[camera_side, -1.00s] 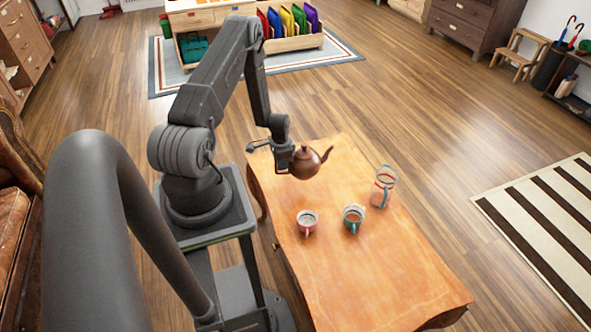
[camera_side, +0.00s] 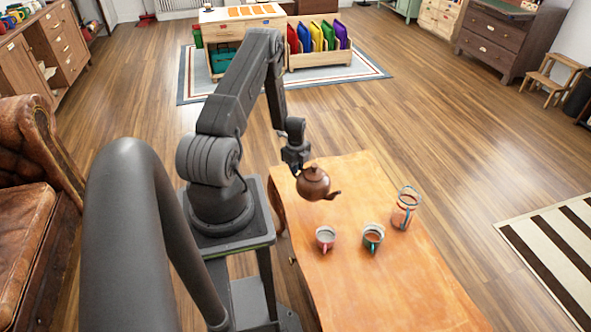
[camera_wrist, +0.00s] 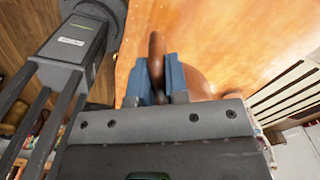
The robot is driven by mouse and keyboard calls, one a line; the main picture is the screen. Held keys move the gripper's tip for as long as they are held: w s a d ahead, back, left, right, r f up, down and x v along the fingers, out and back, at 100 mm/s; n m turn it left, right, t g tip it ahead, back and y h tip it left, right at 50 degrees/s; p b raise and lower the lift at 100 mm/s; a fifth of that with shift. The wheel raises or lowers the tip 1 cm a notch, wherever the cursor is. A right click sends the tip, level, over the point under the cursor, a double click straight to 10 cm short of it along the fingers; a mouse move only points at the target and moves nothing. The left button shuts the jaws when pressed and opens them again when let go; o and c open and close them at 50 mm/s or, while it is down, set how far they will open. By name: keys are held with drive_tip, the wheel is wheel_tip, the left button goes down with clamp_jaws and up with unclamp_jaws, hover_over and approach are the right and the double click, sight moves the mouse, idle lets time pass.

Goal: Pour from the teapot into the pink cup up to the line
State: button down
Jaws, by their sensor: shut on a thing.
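The brown teapot (camera_side: 314,183) is in the air over the far end of the wooden table. It is tipped, with its spout low and toward the right. My gripper (camera_side: 297,168) is shut on the teapot's handle, which stands between the blue finger pads (camera_wrist: 156,75) in the wrist view. The teapot's body (camera_wrist: 198,82) shows partly behind the right finger. The pink cup (camera_side: 325,238) stands upright on the table, nearer the camera than the teapot and apart from it. Its line and fill level are too small to tell. No stream shows from the spout.
A teal cup (camera_side: 373,238) with brown contents stands right of the pink cup. A clear jar (camera_side: 403,213) with blue and red bands stands farther right. The table (camera_side: 390,285) is bare toward the camera.

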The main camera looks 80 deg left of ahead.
sight(303, 175)
drive_tip(key=shift+w+f+m+y, duration=0.2)
drive_tip(key=shift+f+m, duration=0.75)
drive_tip(key=shift+f, duration=0.8)
drive_tip(key=shift+w+f+m+y, duration=0.2)
drive_tip(key=shift+f+m, duration=0.75)
drive_tip(key=shift+f, duration=0.8)
drive_tip(key=shift+w+d+r+g+y, duration=0.15)
drive_tip(key=shift+d+r+y, duration=0.1)
drive_tip(key=shift+r+y, duration=0.45)
drive_tip(key=shift+s+d+r+g+y, duration=0.1)
drive_tip(key=shift+d+r+g+y, duration=0.1)
drive_tip(key=shift+r+y, duration=0.45)
drive_tip(key=shift+w+d+r+y, duration=0.2)
drive_tip(key=shift+d+r+y, duration=0.7)
drive_tip(key=shift+r, duration=0.15)
drive_tip(key=shift+s+a, duration=0.1)
drive_tip(key=shift+a, duration=0.05)
drive_tip(key=shift+d+r+y, duration=0.35)
drive_tip(key=shift+d+r, duration=0.15)
drive_tip(key=shift+d, duration=0.15)
